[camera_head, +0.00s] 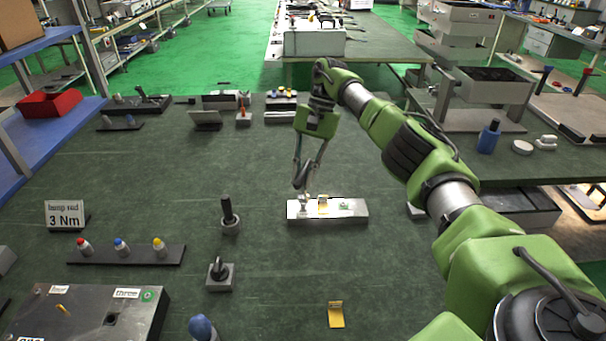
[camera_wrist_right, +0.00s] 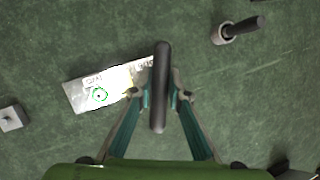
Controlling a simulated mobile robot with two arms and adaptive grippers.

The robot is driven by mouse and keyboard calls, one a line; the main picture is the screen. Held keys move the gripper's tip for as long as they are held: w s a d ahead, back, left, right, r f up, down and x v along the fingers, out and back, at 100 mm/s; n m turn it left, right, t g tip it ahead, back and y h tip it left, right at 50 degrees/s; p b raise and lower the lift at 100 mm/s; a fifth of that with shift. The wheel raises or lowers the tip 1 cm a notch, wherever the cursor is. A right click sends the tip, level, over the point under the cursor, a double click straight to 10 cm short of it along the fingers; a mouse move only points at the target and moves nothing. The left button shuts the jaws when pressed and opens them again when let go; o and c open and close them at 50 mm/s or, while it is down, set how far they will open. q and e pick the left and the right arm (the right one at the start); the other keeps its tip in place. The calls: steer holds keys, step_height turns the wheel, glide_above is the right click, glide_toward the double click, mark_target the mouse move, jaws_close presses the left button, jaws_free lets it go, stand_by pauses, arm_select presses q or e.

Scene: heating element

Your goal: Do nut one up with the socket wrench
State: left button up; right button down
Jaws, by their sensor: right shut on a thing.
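My right gripper (camera_head: 303,187) is over the left end of a bright metal block (camera_head: 350,210), pointing down. In the right wrist view my right gripper (camera_wrist_right: 162,97) is shut on the dark rod-like handle of what looks like the socket wrench (camera_wrist_right: 161,65). The block also shows there (camera_wrist_right: 80,97), with labels and a green ring mark, partly behind the handle. A small yellow piece (camera_head: 323,204) is on the block. The wrench's lower end and nut one cannot be made out; I cannot tell whether they touch. My left gripper is not in view.
A rack (camera_head: 140,254) holds red, blue and yellow-topped pieces. A yellow bracket (camera_head: 336,315) lies in front. A grey box (camera_head: 85,315) is front left. The table between is mostly clear.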

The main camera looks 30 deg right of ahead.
steer(key=shift+f+b, duration=0.65)
steer(key=shift+f, duration=0.45)
stand_by(0.3)
steer(key=shift+m+t+p, duration=0.5)
steer(key=shift+m+p, duration=0.15)
steer(key=shift+m, duration=0.45)
steer(key=shift+m+t, duration=0.3)
steer(key=shift+m, duration=0.5)
steer(key=shift+w, duration=0.1)
steer(key=m+t+p, duration=0.1)
steer(key=m, duration=0.1)
steer(key=shift+m, duration=0.4)
steer(key=shift+f+m+t, duration=0.1)
steer(key=shift+m+t, duration=0.2)
steer(key=shift+m, duration=0.4)
